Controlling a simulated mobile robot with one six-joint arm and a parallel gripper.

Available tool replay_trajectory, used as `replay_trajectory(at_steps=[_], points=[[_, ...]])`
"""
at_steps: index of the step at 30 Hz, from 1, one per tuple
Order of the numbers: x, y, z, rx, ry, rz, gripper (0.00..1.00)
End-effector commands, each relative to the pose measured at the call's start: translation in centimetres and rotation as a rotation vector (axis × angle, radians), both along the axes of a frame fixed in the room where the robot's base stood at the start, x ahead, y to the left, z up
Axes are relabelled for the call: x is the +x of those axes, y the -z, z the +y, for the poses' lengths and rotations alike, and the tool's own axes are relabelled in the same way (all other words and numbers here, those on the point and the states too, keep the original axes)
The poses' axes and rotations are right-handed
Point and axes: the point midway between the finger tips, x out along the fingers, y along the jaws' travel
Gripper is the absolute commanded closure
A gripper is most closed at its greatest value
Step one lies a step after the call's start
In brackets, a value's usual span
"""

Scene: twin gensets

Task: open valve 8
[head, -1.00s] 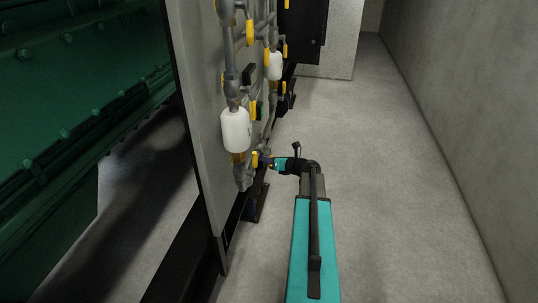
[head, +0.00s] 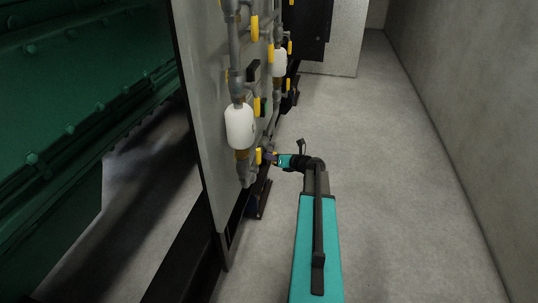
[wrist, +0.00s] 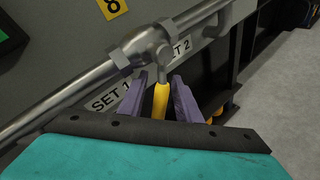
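Valve 8 shows in the wrist view as a grey metal body (wrist: 146,48) on a slanted pipe, under a yellow tag marked 8 (wrist: 112,8). Its yellow handle (wrist: 160,101) points down towards my gripper. My gripper (wrist: 160,88) has its two purple fingers apart, one on each side of the handle, with a gap visible at least on the right. In the head view my gripper (head: 272,158) is at the low end of the pipework, beside a yellow handle (head: 259,156). The fingertips are too small there to tell contact.
Labels reading SET 1 (wrist: 108,97) and SET 2 (wrist: 181,47) sit behind the valve. A grey panel (head: 205,120) carries several yellow-handled valves and white filter bowls (head: 239,127). The floor (head: 400,180) to the right is clear up to the wall (head: 460,100).

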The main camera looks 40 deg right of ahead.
Motion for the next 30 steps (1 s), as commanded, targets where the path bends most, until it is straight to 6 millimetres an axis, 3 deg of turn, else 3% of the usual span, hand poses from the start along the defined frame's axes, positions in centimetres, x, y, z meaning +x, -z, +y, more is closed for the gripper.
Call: replay_trajectory(at_steps=[8,21,30], points=[[-3.1,-1.0,-0.3,-0.001,0.003,0.000,0.69],[-9.7,-3.1,-0.9,0.000,0.002,0.000,0.69],[-12.3,-3.9,-1.3,0.000,0.003,-0.001,0.69]])
